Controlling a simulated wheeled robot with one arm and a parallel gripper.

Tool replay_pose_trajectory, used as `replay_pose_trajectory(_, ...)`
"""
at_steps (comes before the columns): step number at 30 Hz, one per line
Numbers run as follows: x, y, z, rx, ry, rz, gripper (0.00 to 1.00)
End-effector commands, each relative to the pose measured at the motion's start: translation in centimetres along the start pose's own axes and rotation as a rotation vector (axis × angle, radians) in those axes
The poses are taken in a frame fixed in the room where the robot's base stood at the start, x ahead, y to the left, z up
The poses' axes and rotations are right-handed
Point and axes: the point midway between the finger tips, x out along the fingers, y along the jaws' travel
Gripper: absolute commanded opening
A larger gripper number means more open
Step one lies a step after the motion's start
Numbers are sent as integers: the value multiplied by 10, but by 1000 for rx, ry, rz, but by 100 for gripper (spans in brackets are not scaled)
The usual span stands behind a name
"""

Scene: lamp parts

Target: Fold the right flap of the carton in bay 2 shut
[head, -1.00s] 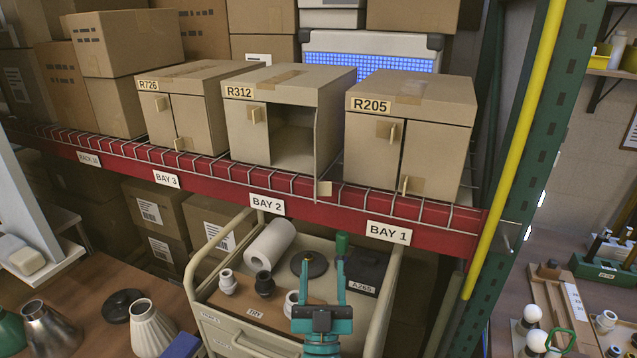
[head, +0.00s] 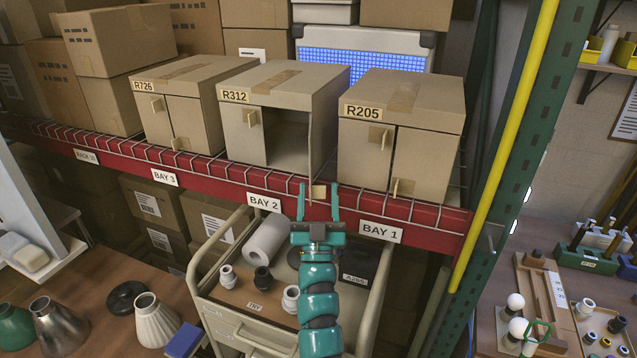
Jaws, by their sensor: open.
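The bay 2 carton (head: 296,86), labelled R312, stands on the shelf with its left flap (head: 242,135) shut and its right side open. Its right flap (head: 311,155) swings out toward me, seen almost edge-on, with a small tan tab (head: 319,191) near its low front end. My gripper (head: 319,190) is open, its two teal fingers pointing up. The tab shows between the fingertips in the picture. I cannot tell from this view how deep the tab sits between them or whether they touch it.
Carton R205 (head: 420,112) stands close at the right, and carton R726 (head: 188,80) at the left, both with flaps closed. A red shelf beam (head: 222,179) with a wire edge runs in front. A cart (head: 225,318) with lamp parts stands below.

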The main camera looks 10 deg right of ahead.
Motion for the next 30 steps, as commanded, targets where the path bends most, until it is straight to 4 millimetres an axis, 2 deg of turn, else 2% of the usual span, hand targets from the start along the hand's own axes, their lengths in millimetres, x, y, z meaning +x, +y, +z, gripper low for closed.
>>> replay_pose_trajectory(4, 11, 1, 0, 0, 0, 1, 51)
replay_pose_trajectory(13, 12, 1, 0, 0, 0, 1, 51)
replay_pose_trajectory(14, 12, 1, 0, 0, 0, 1, 49)
replay_pose_trajectory(21, 12, 1, 0, 0, 0, 1, 2)
replay_pose_trajectory(30, 12, 0, 0, -1, 0, 2, 0)
